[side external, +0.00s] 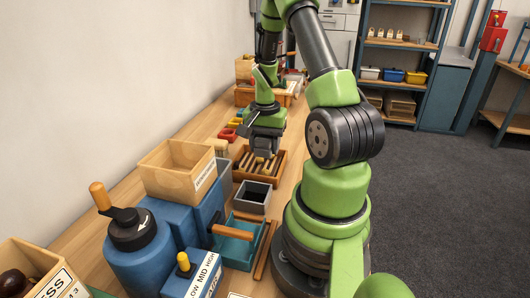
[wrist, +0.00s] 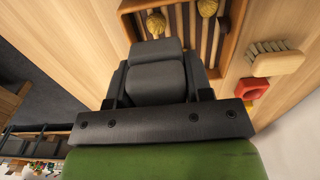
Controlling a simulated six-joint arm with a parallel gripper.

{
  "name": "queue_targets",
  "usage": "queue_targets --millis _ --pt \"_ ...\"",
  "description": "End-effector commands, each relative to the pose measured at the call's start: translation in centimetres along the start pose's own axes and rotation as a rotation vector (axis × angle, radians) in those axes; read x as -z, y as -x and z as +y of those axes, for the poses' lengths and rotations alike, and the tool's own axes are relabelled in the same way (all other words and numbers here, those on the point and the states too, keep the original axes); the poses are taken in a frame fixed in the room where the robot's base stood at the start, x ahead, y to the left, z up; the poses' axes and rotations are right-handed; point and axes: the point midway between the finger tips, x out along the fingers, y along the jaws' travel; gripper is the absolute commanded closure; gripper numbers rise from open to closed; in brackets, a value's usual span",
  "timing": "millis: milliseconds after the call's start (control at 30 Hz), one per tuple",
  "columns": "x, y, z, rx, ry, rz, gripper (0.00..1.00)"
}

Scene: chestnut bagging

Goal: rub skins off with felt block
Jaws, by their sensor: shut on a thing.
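My gripper (side external: 264,150) hangs low over a wooden tray (side external: 281,156) in the side external view. In the wrist view it is shut on a dark grey block (wrist: 155,51), which looks like the felt block. The block lies at the near edge of the same tray (wrist: 235,28) in that picture; I cannot tell whether it touches anything below. The tray holds several slim wooden-handled tools, two with round brown heads (wrist: 156,23).
A bristle brush (wrist: 274,61) and a red item (wrist: 250,89) lie beside the tray. In the side external view, a grey open box (side external: 253,196), a teal tray (side external: 235,238), a raised wooden bin (side external: 178,168) and a blue crank machine (side external: 137,250) crowd the near bench.

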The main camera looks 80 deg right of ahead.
Motion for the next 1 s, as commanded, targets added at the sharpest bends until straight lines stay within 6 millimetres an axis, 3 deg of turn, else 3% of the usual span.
queue_targets --millis 233,633,733,867,1000 --pt "0.1 2.1 0.0 0.001 0.0 0.002 0.89" --pt "0.0 2.5 0.0 0.0 0.0 0.001 0.89" --pt "0.1 3.3 -0.1 0.003 0.0 0.004 0.89" --pt "0.2 6.5 -0.1 0.007 -0.001 0.01 0.89" --pt "0.1 11.1 -0.1 0.009 -0.001 0.013 0.89"
